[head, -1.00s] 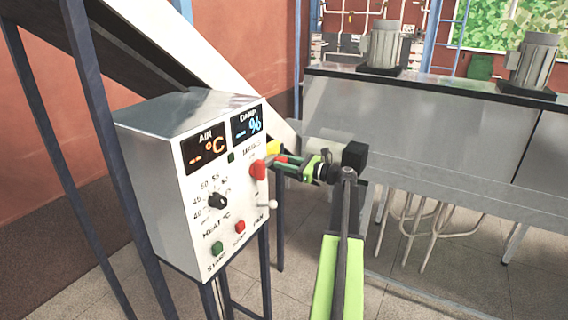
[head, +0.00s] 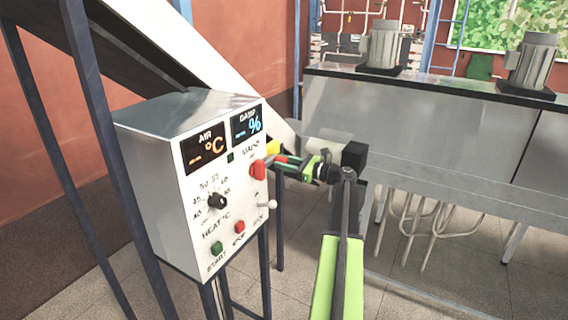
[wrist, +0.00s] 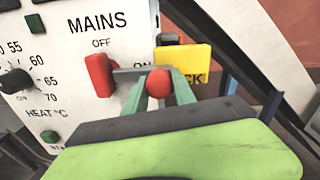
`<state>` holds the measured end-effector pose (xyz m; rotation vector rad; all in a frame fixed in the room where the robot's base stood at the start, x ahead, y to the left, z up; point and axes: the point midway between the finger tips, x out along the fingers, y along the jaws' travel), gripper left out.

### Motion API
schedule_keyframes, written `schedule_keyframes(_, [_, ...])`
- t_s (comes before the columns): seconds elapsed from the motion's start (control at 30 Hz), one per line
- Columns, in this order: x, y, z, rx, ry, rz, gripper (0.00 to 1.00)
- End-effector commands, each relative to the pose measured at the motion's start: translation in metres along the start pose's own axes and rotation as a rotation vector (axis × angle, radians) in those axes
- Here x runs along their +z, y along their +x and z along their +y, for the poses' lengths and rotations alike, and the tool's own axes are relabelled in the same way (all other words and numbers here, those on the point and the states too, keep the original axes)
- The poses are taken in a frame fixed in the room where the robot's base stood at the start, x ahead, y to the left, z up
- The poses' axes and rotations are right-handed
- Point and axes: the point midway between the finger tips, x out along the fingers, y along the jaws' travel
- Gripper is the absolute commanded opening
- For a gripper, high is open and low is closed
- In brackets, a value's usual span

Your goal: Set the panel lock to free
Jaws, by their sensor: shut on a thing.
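The grey control panel (head: 190,130) stands at left in the head view. A yellow plate (wrist: 183,63) with lettering ending in "CK" sits at its right edge in the wrist view, partly hidden; it also shows in the head view (head: 273,147). A grey lever (wrist: 127,74) with a round red knob (wrist: 159,82) lies in front of the plate's left part. My gripper (head: 287,163) has its green fingers closed on both sides of the red knob. I cannot read the lever's marked positions.
The red MAINS switch (wrist: 100,75) is close to the left of my fingers. The heat dial (head: 217,201), green START button (head: 217,248), red button (head: 240,227) and white-tipped toggle (head: 270,205) are on the same face. A long metal cabinet (head: 430,130) stands behind at right.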

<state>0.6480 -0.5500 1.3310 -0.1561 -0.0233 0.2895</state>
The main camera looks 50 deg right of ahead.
Motion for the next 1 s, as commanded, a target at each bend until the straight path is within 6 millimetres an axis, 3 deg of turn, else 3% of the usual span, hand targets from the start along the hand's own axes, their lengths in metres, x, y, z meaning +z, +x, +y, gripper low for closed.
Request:
schedule_keyframes(0.13, [-0.001, 0.0, -0.003, 0.003, -0.001, 0.002, 0.0])
schedule_keyframes(0.37, [-0.006, -0.001, -0.034, 0.001, -0.001, 0.002, 0.0])
schedule_keyframes(0.63, [-0.005, -0.002, -0.035, -0.003, 0.0, 0.0, 0.0])
schedule_keyframes(0.67, [-0.005, -0.002, -0.035, -0.003, 0.0, 0.0, 0.36])
schedule_keyframes(0.7, [-0.005, -0.002, -0.035, -0.002, 0.0, 0.0, 0.41])
schedule_keyframes(0.8, [-0.005, -0.001, -0.034, -0.001, 0.0, 0.0, 0.53])
schedule_keyframes(1.0, [-0.005, -0.001, -0.034, 0.0, 0.0, 0.0, 0.53])
